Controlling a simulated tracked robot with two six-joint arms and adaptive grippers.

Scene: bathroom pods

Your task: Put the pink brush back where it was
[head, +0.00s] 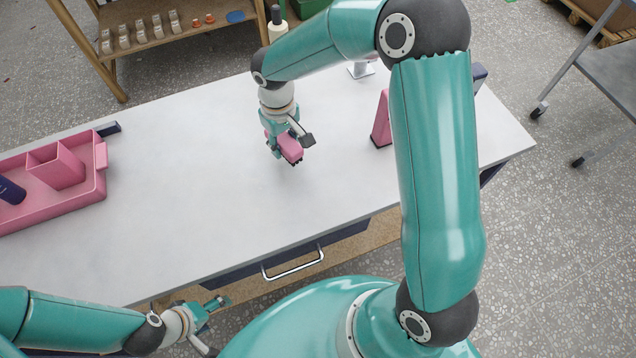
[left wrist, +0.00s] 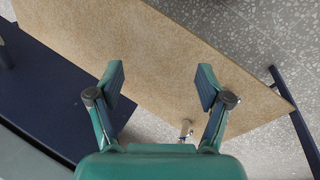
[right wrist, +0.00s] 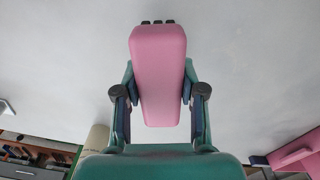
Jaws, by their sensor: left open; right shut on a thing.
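The pink brush (head: 288,149) is held by my right gripper (head: 291,143) over the middle of the white counter. In the right wrist view, the brush (right wrist: 158,70) has a broad pink body between the fingers, with dark bristle tips at its far end. Those tips point down toward the counter; I cannot tell whether they touch it. My left gripper (head: 214,324) is open and empty, in front of the counter's near edge. In the left wrist view its fingers (left wrist: 161,84) are spread, with nothing between them.
A pink tray (head: 85,206) at the counter's left holds a pink cup (head: 58,168) and a dark blue item (head: 10,191). Another pink object (head: 381,122) stands right, partly hidden by my right arm. A drawer handle (head: 293,263) is at the front. The counter's middle is clear.

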